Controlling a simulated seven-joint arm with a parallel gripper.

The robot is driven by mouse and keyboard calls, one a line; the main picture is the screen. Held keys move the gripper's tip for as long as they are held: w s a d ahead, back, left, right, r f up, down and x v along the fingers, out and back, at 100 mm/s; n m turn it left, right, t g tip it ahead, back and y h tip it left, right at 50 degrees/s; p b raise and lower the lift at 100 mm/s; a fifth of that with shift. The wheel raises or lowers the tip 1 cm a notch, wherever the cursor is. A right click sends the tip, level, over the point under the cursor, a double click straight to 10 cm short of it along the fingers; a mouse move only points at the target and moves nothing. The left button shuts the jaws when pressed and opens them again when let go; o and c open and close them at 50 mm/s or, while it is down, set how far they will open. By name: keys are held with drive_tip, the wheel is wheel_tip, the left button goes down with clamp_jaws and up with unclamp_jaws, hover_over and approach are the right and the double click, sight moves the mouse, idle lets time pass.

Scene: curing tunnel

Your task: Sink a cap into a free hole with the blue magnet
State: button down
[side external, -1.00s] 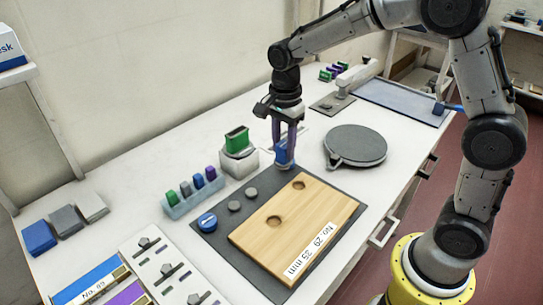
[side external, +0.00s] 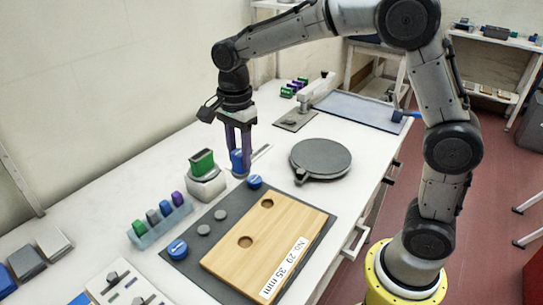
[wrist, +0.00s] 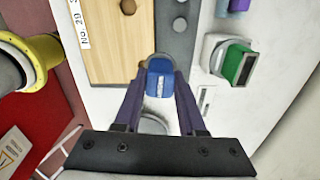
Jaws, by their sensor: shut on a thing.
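My gripper (side external: 239,160) is shut on the blue magnet (wrist: 160,85), which hangs upright between the fingers beyond the mat's far corner. The wooden board (side external: 285,225) lies on the dark mat (side external: 318,243) and shows two round holes, a far one (side external: 267,203) and a near one (side external: 245,241); both look empty. Two grey round caps (side external: 220,214) (side external: 203,230) lie on the mat left of the board. One round blue piece (side external: 255,182) sits at the mat's far corner, just right of and below the held magnet. Another (side external: 177,249) sits near the mat's left corner. The magnet's underside is hidden.
A white block (side external: 207,186) bearing a green magnet (side external: 202,160) stands close left of my gripper. A light-blue rack (side external: 162,228) holds several coloured magnets. A grey round plate (side external: 320,158) lies to the right.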

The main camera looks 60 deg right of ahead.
drive_tip(key=shift+n, duration=0.4)
drive_tip(key=shift+w+a+f, duration=0.7)
drive_tip(key=shift+a+f, duration=0.05)
drive_tip(key=shift+f, duration=1.1)
drive_tip(key=shift+w+a+f, duration=0.7)
drive_tip(key=shift+a+f, duration=0.05)
drive_tip(key=shift+f, duration=1.15)
drive_tip(key=shift+w+a+f, duration=0.7)
drive_tip(key=shift+a+f, duration=0.05)
drive_tip(key=shift+f, duration=1.1)
drive_tip(key=shift+f, duration=0.45)
drive_tip(key=shift+r, duration=0.4)
drive_tip(key=shift+r, duration=1.05)
drive_tip(key=shift+r, duration=1.1)
